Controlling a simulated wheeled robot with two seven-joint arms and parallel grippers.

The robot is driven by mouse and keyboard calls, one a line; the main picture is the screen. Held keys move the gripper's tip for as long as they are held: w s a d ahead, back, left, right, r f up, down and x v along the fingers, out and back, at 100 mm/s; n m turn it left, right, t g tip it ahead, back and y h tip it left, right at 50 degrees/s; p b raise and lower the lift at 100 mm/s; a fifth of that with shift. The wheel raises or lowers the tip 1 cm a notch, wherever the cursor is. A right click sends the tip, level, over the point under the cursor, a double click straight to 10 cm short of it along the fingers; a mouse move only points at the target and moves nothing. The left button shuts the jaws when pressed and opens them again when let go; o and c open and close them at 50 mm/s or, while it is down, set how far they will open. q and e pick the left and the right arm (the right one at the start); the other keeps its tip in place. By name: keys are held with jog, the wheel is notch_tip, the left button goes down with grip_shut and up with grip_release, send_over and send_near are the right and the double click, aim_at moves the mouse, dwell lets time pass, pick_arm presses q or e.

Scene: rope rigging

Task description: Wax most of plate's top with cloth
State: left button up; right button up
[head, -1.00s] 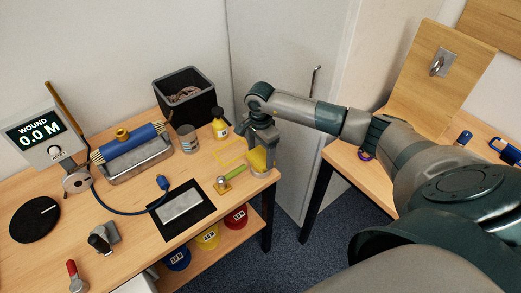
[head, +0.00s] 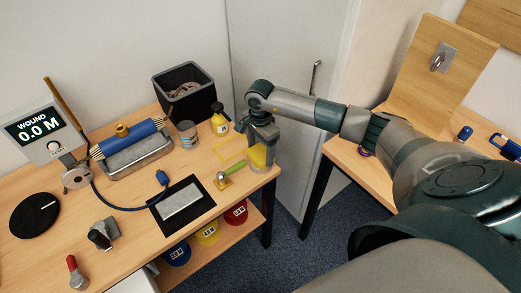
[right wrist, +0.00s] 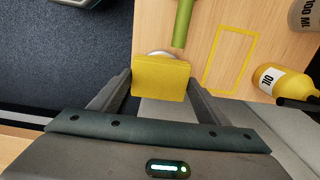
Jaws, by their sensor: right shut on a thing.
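The plate (head: 181,204) is a flat silver rectangle lying on a black mat (head: 163,220) at the front of the bench. The yellow cloth (head: 258,157) is in my right gripper (head: 261,146), at the bench's right end, to the right of the plate and apart from it. In the right wrist view the cloth (right wrist: 160,80) is a yellow block between the two fingers of the gripper (right wrist: 160,92), which is shut on it. The plate is outside the wrist view. My left gripper is not in view.
A green-handled tool (head: 236,167) lies between cloth and plate. An empty yellow outline (head: 229,148), a yellow oil bottle (head: 219,123) and a grey can (head: 187,134) are behind. A blue-plugged cable (head: 140,207) curves left of the mat. Coloured bins (head: 207,233) sit below.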

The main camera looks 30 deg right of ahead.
aim_at(260, 153)
jog(key=shift+f+b, duration=0.5)
dwell(0.5)
jog(key=shift+s+f+b, duration=0.1)
jog(key=shift+b, duration=0.25)
dwell(2.3)
jog(key=shift+r+p, duration=0.4)
jog(key=shift+r, duration=0.5)
jog(key=shift+r+p, duration=0.95)
jog(key=shift+r, duration=1.75)
